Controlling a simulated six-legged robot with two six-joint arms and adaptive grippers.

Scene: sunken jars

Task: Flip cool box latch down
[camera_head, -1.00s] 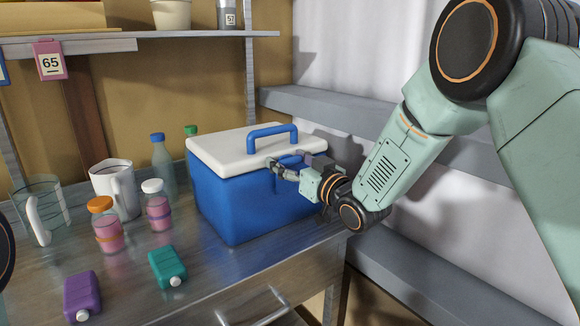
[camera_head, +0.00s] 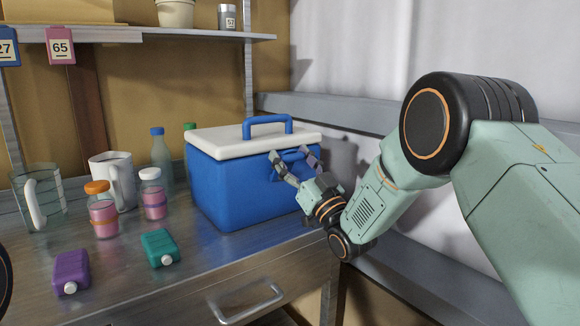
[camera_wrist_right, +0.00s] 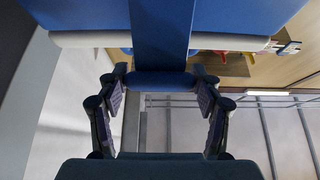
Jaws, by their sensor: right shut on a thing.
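The blue cool box (camera_head: 232,185) with a white lid (camera_head: 225,141) stands upright on the metal counter, its lid closed. Its blue latch (camera_head: 291,156) is on the right-hand side, just below the lid edge, partly hidden by my fingers. My right gripper (camera_head: 293,155) is at that side, with one finger at each end of the latch. In the right wrist view the latch's bar (camera_wrist_right: 161,82) sits between the two fingers of the gripper (camera_wrist_right: 160,90), which is shut on it. The latch sticks out from the box; its exact angle is unclear. My left gripper is out of view.
A blue handle (camera_head: 267,120) rises from the lid. Left of the box stand a white mug (camera_head: 111,185), a glass pitcher (camera_head: 38,200), jars (camera_head: 104,215) and bottles (camera_head: 162,160). Purple (camera_head: 71,273) and teal (camera_head: 160,248) containers lie in front. A grey ledge (camera_head: 400,245) runs at right.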

